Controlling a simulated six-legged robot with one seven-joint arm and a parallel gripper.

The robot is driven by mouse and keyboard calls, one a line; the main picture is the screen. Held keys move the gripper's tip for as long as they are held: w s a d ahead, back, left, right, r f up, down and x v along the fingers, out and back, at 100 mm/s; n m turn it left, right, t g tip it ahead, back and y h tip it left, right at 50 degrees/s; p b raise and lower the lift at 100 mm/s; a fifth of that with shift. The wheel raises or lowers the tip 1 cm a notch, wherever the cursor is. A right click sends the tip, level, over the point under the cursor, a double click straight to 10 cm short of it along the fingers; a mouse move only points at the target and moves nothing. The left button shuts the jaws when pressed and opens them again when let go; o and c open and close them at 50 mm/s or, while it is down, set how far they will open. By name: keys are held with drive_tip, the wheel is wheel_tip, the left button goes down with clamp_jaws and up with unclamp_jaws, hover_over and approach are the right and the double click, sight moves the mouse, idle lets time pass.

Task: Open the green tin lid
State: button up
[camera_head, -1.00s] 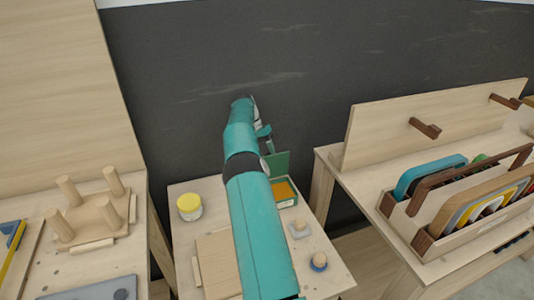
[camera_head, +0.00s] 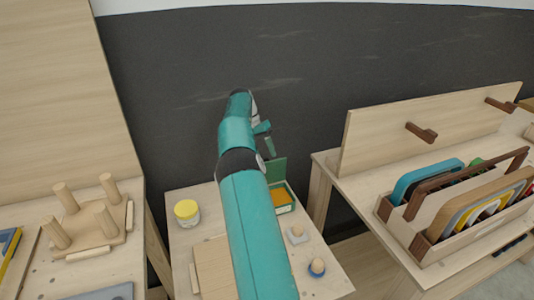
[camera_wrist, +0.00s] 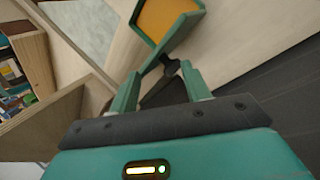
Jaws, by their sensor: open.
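The green tin (camera_head: 283,209) stands at the back right of the small wooden table, with an orange-yellow inside showing. Its green lid (camera_head: 278,171) stands up at the tin's back edge, so the tin is open. In the wrist view the tin (camera_wrist: 192,6) is at the top, with the lid seen nearly edge-on below it. My gripper (camera_head: 266,138) is above and behind the lid in the head view. In the wrist view my gripper (camera_wrist: 160,75) has its fingers apart, the lid's edge close to the fingertips; I cannot tell whether they touch.
A yellow-lidded jar (camera_head: 187,212) stands left on the same table (camera_head: 210,195). Two small knobbed pieces (camera_head: 317,267) lie at its right front. A bench with a wooden rack (camera_head: 425,243) is to the right, and a peg stand (camera_head: 85,220) to the left. A dark wall is behind.

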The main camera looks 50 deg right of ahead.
drive_tip(key=r, duration=0.1)
drive_tip(key=s+a+r, duration=0.1)
drive_tip(key=r, duration=0.1)
drive_tip(key=s+a+r, duration=0.1)
drive_tip(key=shift+s+a+r, duration=0.15)
drive_tip(key=shift+s+a, duration=0.05)
drive_tip(key=shift+a, duration=0.05)
drive_tip(key=s+a+r, duration=0.4)
drive_tip(key=s+a, duration=0.2)
drive_tip(key=shift+s+a, duration=0.15)
drive_tip(key=shift+s, duration=0.2)
drive_tip(key=s+a+r+n+t, duration=0.2)
drive_tip(key=a+r+n+t, duration=0.1)
drive_tip(key=a, duration=0.7)
drive_tip(key=s+a+r+n+t, duration=0.2)
drive_tip(key=a+r+n, duration=0.1)
drive_tip(key=a, duration=0.8)
drive_tip(key=s+a+r+n+t, duration=0.2)
drive_tip(key=a+r+n+t, duration=0.15)
drive_tip(key=a, duration=0.65)
drive_tip(key=s+a+f+n+t, duration=0.2)
drive_tip(key=s+a+f+n, duration=0.1)
drive_tip(key=s+a, duration=0.4)
drive_tip(key=shift+s+a+n+y, duration=0.25)
drive_tip(key=shift+a+n+y, duration=0.25)
drive_tip(key=shift+a, duration=0.6)
